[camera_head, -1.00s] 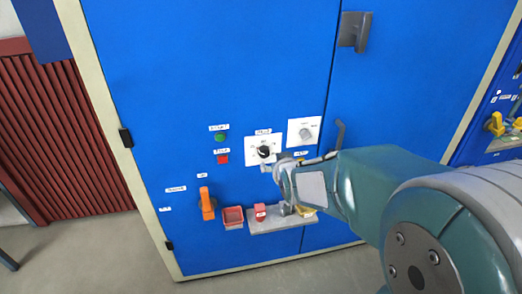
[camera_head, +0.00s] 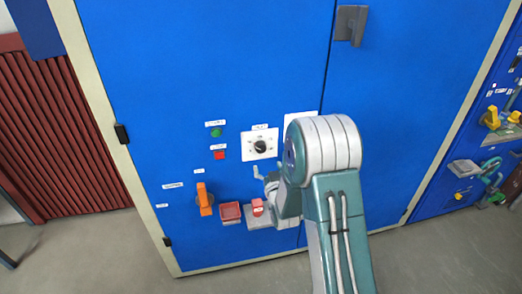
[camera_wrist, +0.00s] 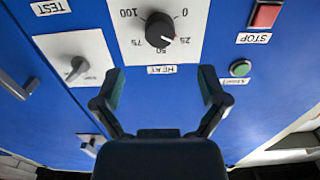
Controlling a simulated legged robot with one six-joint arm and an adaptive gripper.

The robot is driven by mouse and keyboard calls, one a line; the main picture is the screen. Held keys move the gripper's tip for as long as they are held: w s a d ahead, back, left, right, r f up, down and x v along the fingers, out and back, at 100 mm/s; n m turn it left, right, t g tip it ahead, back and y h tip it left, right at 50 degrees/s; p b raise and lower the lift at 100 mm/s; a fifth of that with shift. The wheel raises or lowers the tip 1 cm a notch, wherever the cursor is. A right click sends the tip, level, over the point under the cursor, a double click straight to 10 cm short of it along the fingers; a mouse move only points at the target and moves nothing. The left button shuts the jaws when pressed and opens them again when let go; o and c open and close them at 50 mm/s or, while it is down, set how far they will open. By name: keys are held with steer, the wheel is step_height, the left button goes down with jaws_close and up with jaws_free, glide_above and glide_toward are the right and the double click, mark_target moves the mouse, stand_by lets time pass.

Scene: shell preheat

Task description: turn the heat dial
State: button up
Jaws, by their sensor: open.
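The heat dial (camera_wrist: 160,30) is a black round knob on a white plate with a scale from 0 to 100, labelled HEAT in the wrist view, where the picture is upside down. It also shows in the head view (camera_head: 260,146) on the blue cabinet. My gripper (camera_wrist: 160,88) is open and empty, its two fingers apart on either side of the HEAT label. The dial lies beyond the fingertips, not between them.
A grey TEST switch (camera_wrist: 76,68) sits beside the dial. The red STOP button (camera_wrist: 265,14) and green button (camera_wrist: 240,68) are on its other side.

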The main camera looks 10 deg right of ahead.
mark_target(261, 150)
steer(key=w, duration=0.9)
steer(key=shift+w, duration=0.1)
steer(key=c, duration=1.2)
